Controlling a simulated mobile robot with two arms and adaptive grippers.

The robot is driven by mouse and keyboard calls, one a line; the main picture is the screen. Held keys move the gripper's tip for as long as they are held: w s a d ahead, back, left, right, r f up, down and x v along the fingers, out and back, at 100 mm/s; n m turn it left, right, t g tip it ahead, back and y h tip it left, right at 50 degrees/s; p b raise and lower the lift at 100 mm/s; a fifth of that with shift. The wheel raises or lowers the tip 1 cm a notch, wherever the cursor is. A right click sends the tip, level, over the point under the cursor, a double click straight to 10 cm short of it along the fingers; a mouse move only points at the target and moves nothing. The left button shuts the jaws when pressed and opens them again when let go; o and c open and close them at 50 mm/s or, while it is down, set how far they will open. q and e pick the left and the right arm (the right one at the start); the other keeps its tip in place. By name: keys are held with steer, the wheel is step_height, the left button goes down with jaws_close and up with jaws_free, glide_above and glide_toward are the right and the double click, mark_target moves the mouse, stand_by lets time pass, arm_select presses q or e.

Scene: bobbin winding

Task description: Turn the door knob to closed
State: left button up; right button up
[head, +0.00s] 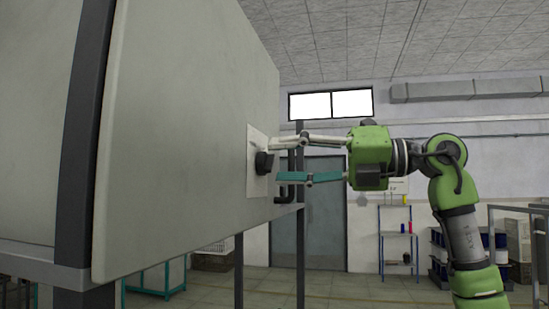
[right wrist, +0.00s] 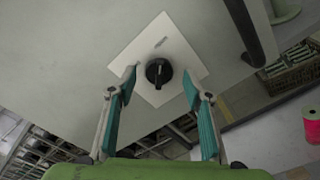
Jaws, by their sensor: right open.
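The door knob (head: 264,162) is a round black knob on a pale square plate (head: 254,135) on the side of the large grey machine door (head: 185,130). In the right wrist view the knob (right wrist: 158,72) shows a raised grip bar and sits on the tilted white plate (right wrist: 188,62). My right gripper (head: 275,160) is open, with its fingers pointing at the knob from the right in the head view. In the right wrist view its teal-padded fingers (right wrist: 160,80) stand on either side of the knob, apart from it. My left gripper is out of view.
A black handle bar (head: 291,172) is fixed next to the plate; it also shows in the right wrist view (right wrist: 243,30). A blue-grey door (head: 325,225) and a shelf rack (head: 396,240) stand farther back. The floor between is clear.

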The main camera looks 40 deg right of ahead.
steer(key=shift+x, duration=1.1)
steer(key=shift+s, duration=0.1)
steer(key=c, duration=0.9)
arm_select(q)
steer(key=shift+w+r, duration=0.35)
arm_select(e)
steer(key=shift+c, duration=0.8)
